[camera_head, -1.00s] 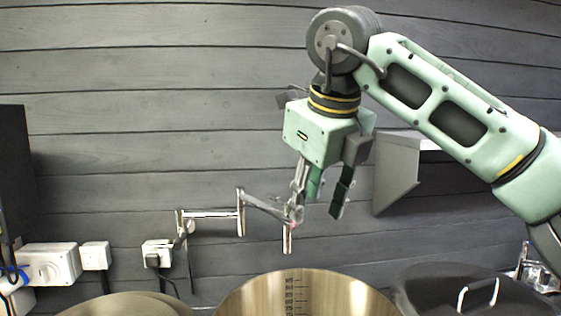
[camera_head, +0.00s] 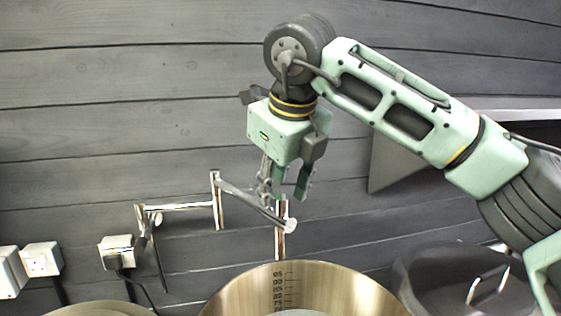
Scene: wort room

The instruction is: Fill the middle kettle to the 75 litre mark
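The middle kettle (camera_head: 345,287) is a wide steel pot at the bottom centre. A litre scale (camera_head: 279,290) runs down its inner back wall, its upper marks showing. A pale patch (camera_head: 300,313) shows low inside at the frame edge; I cannot tell if it is water. A jointed chrome wall tap (camera_head: 245,203) reaches right, its spout (camera_head: 280,240) hanging down by the kettle's back rim. No stream shows. My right gripper (camera_head: 285,195) points down with fingers apart, beside the tap's outer end; I cannot tell if it touches. My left gripper is out of view.
A dark lidded kettle (camera_head: 440,270) with a steel handle stands right. Another round rim (camera_head: 100,308) shows at the bottom left. Wall sockets (camera_head: 41,259) with a plug and cable (camera_head: 117,252) are at left. A grey shelf bracket (camera_head: 400,160) sits behind my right arm.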

